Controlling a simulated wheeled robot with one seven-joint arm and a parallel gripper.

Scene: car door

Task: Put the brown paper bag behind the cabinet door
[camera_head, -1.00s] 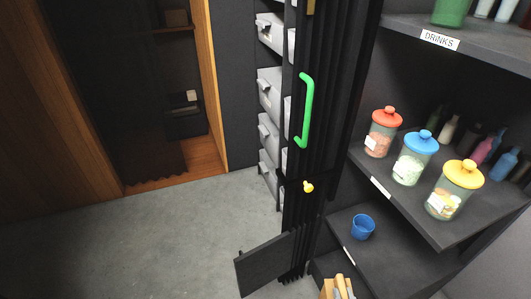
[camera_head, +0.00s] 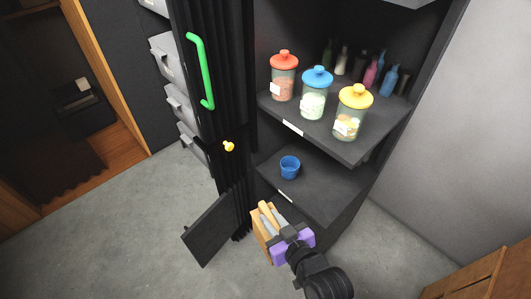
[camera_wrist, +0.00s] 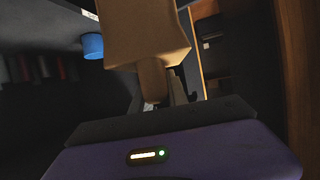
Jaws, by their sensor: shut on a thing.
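The brown paper bag (camera_wrist: 145,35) is tan and box-like, with a narrow end toward my gripper (camera_wrist: 165,88). The fingers are shut on that narrow end in the wrist view. In the head view my gripper (camera_head: 275,217) is at the lower middle, and the bag (camera_head: 262,226) is partly hidden by the fingers and the purple wrist part. A small dark door panel (camera_head: 208,229) stands swung out low at the cabinet's left side, left of the bag. A yellow knob (camera_head: 229,146) and green handle (camera_head: 201,70) are above it, on black folded panels. The space behind the panel is hidden.
Open dark shelves hold three lidded jars (camera_head: 314,92), several bottles (camera_head: 371,72) and a blue cup (camera_head: 290,167). Grey bins (camera_head: 180,104) stand behind the folded panels. Grey floor (camera_head: 110,225) is clear at left. A wooden piece (camera_head: 470,275) is at lower right.

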